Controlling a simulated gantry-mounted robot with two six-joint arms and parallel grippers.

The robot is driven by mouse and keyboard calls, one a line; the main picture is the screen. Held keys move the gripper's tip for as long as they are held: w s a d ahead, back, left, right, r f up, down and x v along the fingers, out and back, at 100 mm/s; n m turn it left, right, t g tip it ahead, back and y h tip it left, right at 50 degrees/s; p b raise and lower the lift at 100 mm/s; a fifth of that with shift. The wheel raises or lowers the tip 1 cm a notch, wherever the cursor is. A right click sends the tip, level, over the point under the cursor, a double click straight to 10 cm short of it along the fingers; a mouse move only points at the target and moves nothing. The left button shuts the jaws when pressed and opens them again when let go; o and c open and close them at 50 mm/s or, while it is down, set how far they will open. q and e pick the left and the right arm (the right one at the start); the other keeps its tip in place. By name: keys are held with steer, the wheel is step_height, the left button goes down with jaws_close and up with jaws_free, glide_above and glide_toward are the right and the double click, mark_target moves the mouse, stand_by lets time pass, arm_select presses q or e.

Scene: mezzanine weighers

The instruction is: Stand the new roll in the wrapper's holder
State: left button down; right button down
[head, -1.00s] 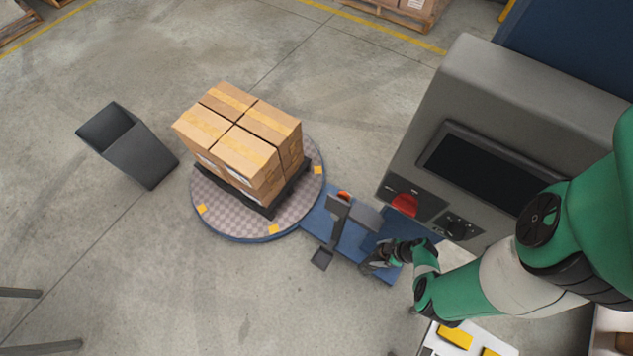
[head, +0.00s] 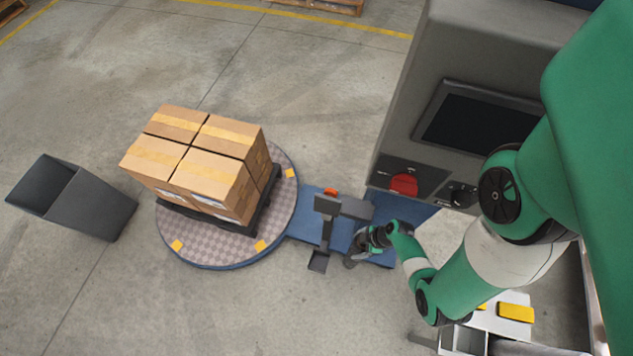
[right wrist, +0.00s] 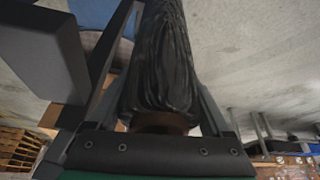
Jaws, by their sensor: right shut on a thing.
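My right gripper (head: 354,254) is low beside the stretch wrapper's holder (head: 318,262), to its right in the head view. In the right wrist view, the gripper (right wrist: 160,112) is shut on the new roll (right wrist: 158,60), a wrinkled black film roll with a brown core end towards the camera. In the head view the roll is small and hard to tell from the dark gripper. The holder is a small dark plate under a dark upright mast (head: 327,207) on the blue wrapper base (head: 310,226). Roll and holder appear apart. My left gripper is out of view.
Taped cartons (head: 200,165) stand on a black pallet on the round turntable (head: 225,250). A grey bin (head: 90,205) is at the left. A grey cabinet (head: 400,145) with a red knob (head: 403,184) stands behind my right arm. Open concrete floor lies in front.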

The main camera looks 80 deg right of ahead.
steer(key=w+a+b, duration=0.1)
steer(key=w+b, duration=0.3)
steer(key=w, duration=1)
step_height(320, 180, down, 12)
steer(key=b, duration=0.8)
steer(key=shift+w, duration=0.2)
steer(key=shift+r, duration=0.1)
